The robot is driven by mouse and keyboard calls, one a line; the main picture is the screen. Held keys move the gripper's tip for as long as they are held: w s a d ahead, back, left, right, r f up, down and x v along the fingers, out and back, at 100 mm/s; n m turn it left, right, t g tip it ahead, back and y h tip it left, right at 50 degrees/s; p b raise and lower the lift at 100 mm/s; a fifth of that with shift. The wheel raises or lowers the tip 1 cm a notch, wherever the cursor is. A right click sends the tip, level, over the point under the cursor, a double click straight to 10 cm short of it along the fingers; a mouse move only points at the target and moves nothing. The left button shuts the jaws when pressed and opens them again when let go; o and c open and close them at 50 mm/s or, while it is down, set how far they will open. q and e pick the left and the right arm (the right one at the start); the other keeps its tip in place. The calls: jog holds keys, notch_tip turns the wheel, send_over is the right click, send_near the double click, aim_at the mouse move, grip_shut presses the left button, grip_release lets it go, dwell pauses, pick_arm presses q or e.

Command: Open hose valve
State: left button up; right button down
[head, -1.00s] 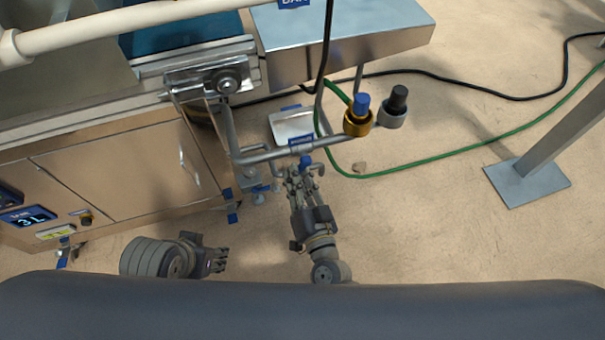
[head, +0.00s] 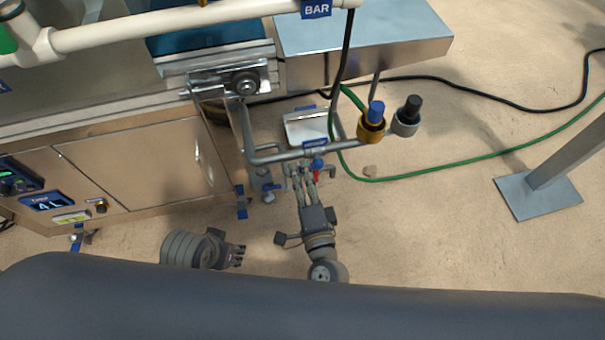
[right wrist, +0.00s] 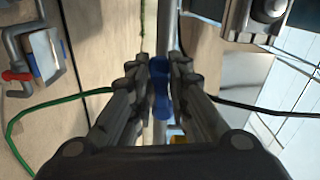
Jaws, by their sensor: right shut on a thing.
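A blue valve handle (head: 317,163) sits on the grey pipe (head: 275,156), below a small blue label (head: 315,143). My right gripper (head: 305,170) reaches up to it from below. In the right wrist view the blue handle (right wrist: 160,88) lies between the two fingers of the right gripper (right wrist: 158,88), which are shut on it. A small red part (head: 316,178) shows just below the blue handle in the head view. My left gripper (head: 240,255) is low at the left, away from the pipe; whether its fingers are open is too small to tell.
A green hose (head: 450,163) runs over the floor from a brass fitting with a blue top (head: 371,125). A black-topped fitting (head: 407,115) stands beside it. A steel cabinet (head: 140,180) is at left, a post's base plate (head: 537,196) at right. In the wrist view a red handle (right wrist: 15,76) shows left.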

pick_arm(q)
jog(key=shift+f, duration=0.25)
pick_arm(e)
jog(key=shift+r+m, duration=0.25)
jog(key=shift+m, duration=0.45)
pick_arm(q)
jog(key=shift+f, duration=0.25)
pick_arm(e)
jog(key=c, duration=1.5)
grip_release()
pick_arm(q)
jog(key=shift+w+d+r, duration=0.1)
jog(key=shift+w+r, duration=0.1)
jog(key=shift+r, duration=0.05)
